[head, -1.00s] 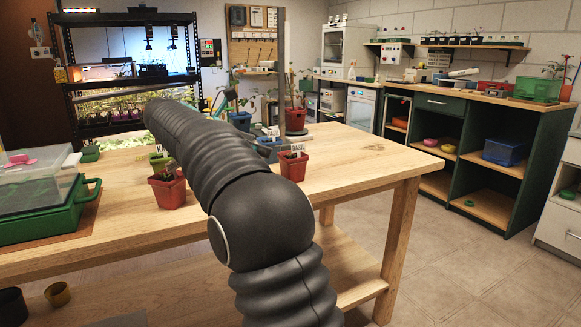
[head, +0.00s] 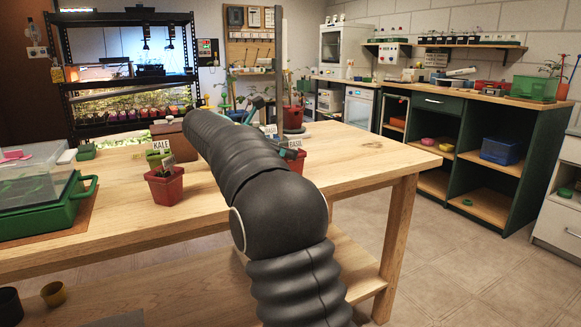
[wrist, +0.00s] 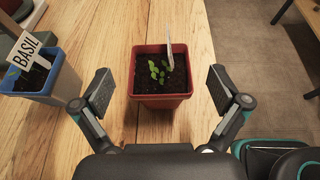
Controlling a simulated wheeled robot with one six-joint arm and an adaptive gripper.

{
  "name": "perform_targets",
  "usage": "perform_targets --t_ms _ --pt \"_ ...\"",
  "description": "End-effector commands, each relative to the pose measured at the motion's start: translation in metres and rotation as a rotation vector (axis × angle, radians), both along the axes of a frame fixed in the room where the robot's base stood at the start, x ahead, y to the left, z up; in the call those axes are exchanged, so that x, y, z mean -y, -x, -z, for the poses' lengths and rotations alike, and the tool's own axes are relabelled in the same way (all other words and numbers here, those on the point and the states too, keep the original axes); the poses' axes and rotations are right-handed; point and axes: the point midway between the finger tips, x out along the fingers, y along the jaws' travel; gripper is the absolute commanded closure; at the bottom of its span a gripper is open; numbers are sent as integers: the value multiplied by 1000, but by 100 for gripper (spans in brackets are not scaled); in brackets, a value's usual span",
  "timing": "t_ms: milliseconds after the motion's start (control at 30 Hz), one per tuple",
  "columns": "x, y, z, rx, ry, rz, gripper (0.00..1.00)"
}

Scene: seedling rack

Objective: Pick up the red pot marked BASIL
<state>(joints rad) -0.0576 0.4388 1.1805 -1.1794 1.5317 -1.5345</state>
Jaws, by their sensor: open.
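The red BASIL pot (head: 298,160) stands on the wooden table, partly hidden behind my arm in the head view. In the wrist view a square red pot (wrist: 160,98) with dark soil and a small green seedling sits upright between my fingers. Its white label stake (wrist: 170,56) is edge-on there, so its word cannot be read. My gripper (wrist: 160,88) is open, with one finger on each side of the pot and visible gaps. A blue pot (wrist: 45,85) with its own BASIL label (wrist: 27,55) stands to the left.
A green crate (head: 45,215) is at the table's left. The table's right edge (wrist: 210,40) runs close beside the pot.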

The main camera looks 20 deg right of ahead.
Motion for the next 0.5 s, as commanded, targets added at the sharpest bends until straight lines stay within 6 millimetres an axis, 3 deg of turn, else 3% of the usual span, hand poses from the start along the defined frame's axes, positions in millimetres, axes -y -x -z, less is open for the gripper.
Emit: perform_targets --t_ms 167,400,500 --pt "22 -2 10 0 0 2 2" --pt "24 -2 10 0 0 0 2" --pt "24 -2 10 0 0 0 25"
